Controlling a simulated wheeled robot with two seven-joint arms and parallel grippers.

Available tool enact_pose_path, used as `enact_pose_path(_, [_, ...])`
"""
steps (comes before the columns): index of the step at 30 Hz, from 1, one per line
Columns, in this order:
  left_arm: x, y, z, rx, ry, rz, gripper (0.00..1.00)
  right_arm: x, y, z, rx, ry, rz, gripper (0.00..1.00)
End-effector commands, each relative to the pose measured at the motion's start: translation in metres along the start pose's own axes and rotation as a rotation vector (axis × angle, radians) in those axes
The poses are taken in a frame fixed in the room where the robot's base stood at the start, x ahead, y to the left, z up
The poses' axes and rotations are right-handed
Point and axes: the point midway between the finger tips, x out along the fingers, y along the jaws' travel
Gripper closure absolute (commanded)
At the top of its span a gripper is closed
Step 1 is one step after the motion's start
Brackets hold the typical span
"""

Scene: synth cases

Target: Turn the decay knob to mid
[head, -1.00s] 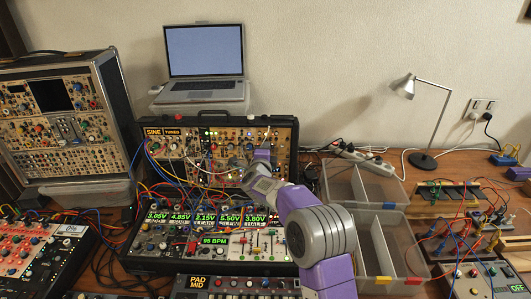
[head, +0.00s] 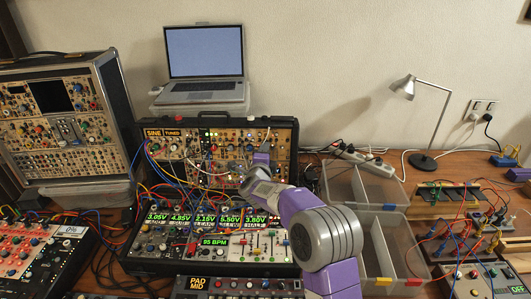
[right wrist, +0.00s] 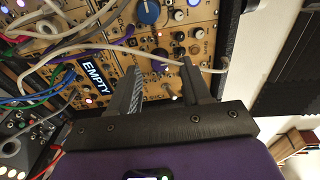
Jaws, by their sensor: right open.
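The upright synth case (head: 290,150) stands at the centre of the head view, its panel crowded with knobs and patch cables. No decay label is legible, so I cannot tell which knob is the decay knob. My right gripper (head: 245,168) is at the right part of this panel, partly hidden by its own wrist. In the right wrist view my right gripper (right wrist: 162,66) is open, with fingers pointing at the panel and small knobs and jacks beyond the gap. A large blue knob (right wrist: 148,12) is above the fingers. Nothing is seen held. My left gripper is not in view.
A white cable (right wrist: 150,53) crosses the panel by the fingertips. A display reading EMPTY (right wrist: 93,76) is left of them. In the head view a laptop (head: 204,60) stands behind, clear bins (head: 368,188) stand right, and a flat module case (head: 150,262) lies in front.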

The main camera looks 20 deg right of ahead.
Motion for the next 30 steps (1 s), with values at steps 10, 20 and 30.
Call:
enact_pose_path(10, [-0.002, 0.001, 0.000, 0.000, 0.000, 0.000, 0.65, -0.048, -0.001, 0.001, 0.001, -0.002, 0.000, 0.52])
enact_pose_path(20, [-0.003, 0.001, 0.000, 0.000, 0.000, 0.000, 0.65, -0.056, 0.000, 0.000, 0.001, 0.000, 0.000, 0.52])
enact_pose_path(30, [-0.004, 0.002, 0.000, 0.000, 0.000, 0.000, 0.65, -0.056, -0.002, 0.000, 0.000, 0.000, 0.000, 0.52])
